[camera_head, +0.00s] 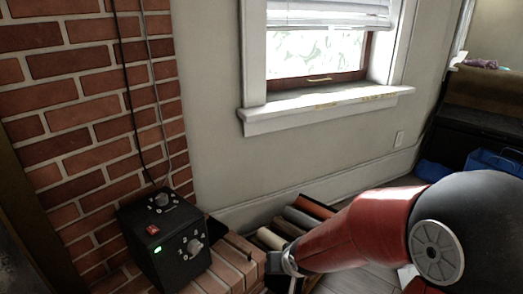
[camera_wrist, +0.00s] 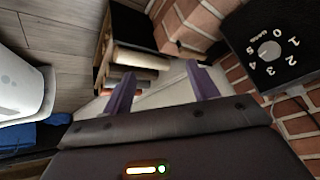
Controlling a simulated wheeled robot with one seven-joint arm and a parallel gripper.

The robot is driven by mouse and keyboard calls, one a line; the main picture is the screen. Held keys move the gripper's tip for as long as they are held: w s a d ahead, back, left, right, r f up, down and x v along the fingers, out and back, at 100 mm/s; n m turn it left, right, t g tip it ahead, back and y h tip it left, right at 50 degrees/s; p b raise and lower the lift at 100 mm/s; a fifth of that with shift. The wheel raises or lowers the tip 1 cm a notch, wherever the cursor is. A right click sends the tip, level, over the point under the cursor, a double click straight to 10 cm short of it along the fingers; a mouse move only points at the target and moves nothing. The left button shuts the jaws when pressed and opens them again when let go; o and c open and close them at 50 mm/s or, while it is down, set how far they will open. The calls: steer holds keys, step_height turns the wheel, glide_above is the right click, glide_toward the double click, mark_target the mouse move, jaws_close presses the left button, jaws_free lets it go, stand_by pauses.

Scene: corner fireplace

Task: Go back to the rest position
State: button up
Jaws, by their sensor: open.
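My gripper (camera_wrist: 162,90) shows in the wrist view with its two purple fingers spread apart and nothing between them. In the head view my red and black arm reaches in from the right, and its end is low in the picture, just right of the brick ledge. The fingers cannot be made out there. A black control box (camera_head: 165,240) with dials, a red switch and a green light sits on the brick ledge. Its numbered dial also shows in the wrist view (camera_wrist: 270,50), to the right of my fingers and apart from them.
A crate of log-like rolls (camera_head: 297,222) stands by the wall, right of the brick ledge (camera_head: 235,262). It also shows in the wrist view (camera_wrist: 125,60). A white container (camera_wrist: 22,85) stands at the left there. Blue items (camera_head: 490,162) lie at the right. A window sill (camera_head: 325,105) juts out.

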steer(key=s+d+r+h+p, duration=0.1)
steer(key=s+d+r+p, duration=0.1)
steer(key=s+d+r, duration=0.3)
steer(key=s+d+r+h+p, duration=0.1)
steer(key=s+d+r, duration=0.4)
steer(key=s+r, duration=0.8)
step_height(320, 180, up, 4)
steer(key=shift+s+f+m+p, duration=0.25)
steer(key=shift+s+m+p, duration=0.05)
steer(key=shift+s+p, duration=0.1)
steer(key=shift+w, duration=0.1)
